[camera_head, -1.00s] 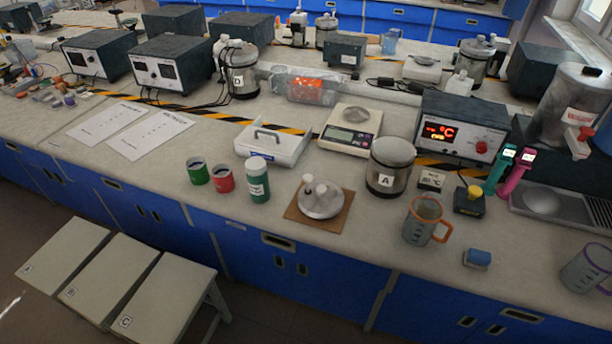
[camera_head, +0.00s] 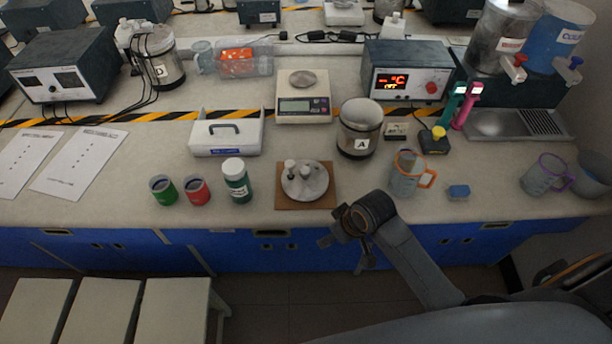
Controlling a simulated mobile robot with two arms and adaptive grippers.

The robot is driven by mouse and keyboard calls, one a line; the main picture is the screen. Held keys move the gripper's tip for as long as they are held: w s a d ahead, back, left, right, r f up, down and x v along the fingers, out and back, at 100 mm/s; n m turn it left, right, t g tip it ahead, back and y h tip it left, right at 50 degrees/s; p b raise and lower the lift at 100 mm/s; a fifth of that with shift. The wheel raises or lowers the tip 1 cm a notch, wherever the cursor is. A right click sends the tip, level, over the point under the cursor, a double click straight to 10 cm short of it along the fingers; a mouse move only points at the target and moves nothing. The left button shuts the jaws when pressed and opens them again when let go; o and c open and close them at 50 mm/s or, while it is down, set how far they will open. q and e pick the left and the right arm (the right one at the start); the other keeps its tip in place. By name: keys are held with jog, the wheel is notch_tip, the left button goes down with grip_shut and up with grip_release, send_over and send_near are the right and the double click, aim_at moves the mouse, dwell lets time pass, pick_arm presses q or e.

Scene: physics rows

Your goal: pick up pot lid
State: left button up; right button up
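The pot lid (camera_head: 318,182) is a round, silver metal disc with small upright knobs on top. It lies on a square brown board (camera_head: 328,202) near the front edge of the bench. A metal pot labelled A (camera_head: 360,140) stands behind it to the right; its top looks grey and flat. My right gripper (camera_head: 345,246) is in front of the bench edge, below and right of the lid and apart from it. Its fingers are small and dark, so I cannot tell whether they are open. My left gripper is not in view.
Left of the lid stand a green-labelled bottle (camera_head: 237,188), a red cup (camera_head: 197,193) and a green cup (camera_head: 163,192). An orange-handled jug (camera_head: 406,178) and a blue block (camera_head: 458,192) stand right. A scale (camera_head: 302,112) is behind. Stools (camera_head: 170,308) stand in front.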

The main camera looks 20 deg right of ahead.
jog(key=w+r+n, duration=0.2)
jog(key=w+r, duration=0.6)
jog(key=r, duration=0.1)
jog(key=n+y, duration=0.1)
send_near(306, 170)
jog(key=p+x, duration=0.1)
jog(key=x, duration=0.2)
jog(key=shift+w+f+p, duration=0.1)
jog(key=shift+f+p, duration=0.25)
jog(key=shift+f, duration=0.05)
jog(key=p+x, duration=0.1)
jog(key=x, duration=0.3)
jog(key=shift+a+f, duration=0.2)
jog(key=shift+f, duration=0.05)
jog(key=shift+w+a+f, duration=0.1)
jog(key=shift+w+f, duration=0.1)
jog(key=shift+f, duration=0.25)
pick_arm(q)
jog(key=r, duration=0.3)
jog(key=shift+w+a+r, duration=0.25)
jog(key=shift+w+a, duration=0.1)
pick_arm(e)
grip_shut()
